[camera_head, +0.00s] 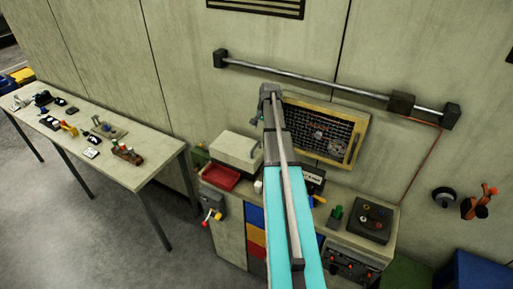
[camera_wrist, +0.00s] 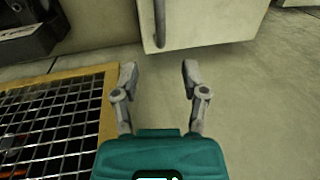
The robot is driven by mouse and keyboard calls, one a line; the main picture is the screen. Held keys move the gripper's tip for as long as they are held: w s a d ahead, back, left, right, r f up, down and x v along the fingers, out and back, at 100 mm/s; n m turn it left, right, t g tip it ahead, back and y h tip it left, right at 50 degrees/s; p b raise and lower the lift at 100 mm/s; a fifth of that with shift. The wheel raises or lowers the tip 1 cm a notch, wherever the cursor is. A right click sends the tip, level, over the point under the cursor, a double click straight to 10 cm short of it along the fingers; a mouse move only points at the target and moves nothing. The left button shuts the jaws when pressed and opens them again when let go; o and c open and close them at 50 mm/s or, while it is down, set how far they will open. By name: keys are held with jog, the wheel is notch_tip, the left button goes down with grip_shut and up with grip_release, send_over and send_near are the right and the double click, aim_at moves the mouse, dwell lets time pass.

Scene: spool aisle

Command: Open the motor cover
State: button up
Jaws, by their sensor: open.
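A cream box-shaped cover (camera_head: 236,150) sits on the bench at the wall, left of my arm. It looks closed; I cannot tell for sure that it is the motor cover. In the wrist view, a pale panel (camera_wrist: 205,22) with a dark upright handle (camera_wrist: 160,24) shows at the top, probably this same box. My gripper (camera_wrist: 158,78) is open, with nothing between its fingers. Its fingertips are below the handle in the picture and appear apart from it. In the head view my arm hides part of the bench.
A yellow-framed mesh panel (camera_head: 355,150) stands right of my arm; it also shows in the wrist view (camera_wrist: 106,100). A red tray (camera_head: 221,178) and a dark control box (camera_head: 371,221) are on the bench. A rail (camera_head: 300,78) runs above. A table (camera_head: 150,170) stands left, with clear floor before it.

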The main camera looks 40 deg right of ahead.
aim_at(256, 145)
jog(key=shift+w+a+f+b, duration=0.1)
jog(key=shift+w+f+b, duration=0.2)
jog(key=shift+f+b, duration=1.4)
jog(key=shift+w+a+f+b, duration=0.15)
jog(key=shift+w+f+b, duration=0.2)
jog(key=shift+f+b, duration=1.35)
jog(key=shift+w+a+f+b, duration=0.1)
jog(key=shift+w+f+b, duration=0.2)
jog(key=shift+f+b, duration=1.4)
jog(key=shift+f, duration=0.15)
grip_shut()
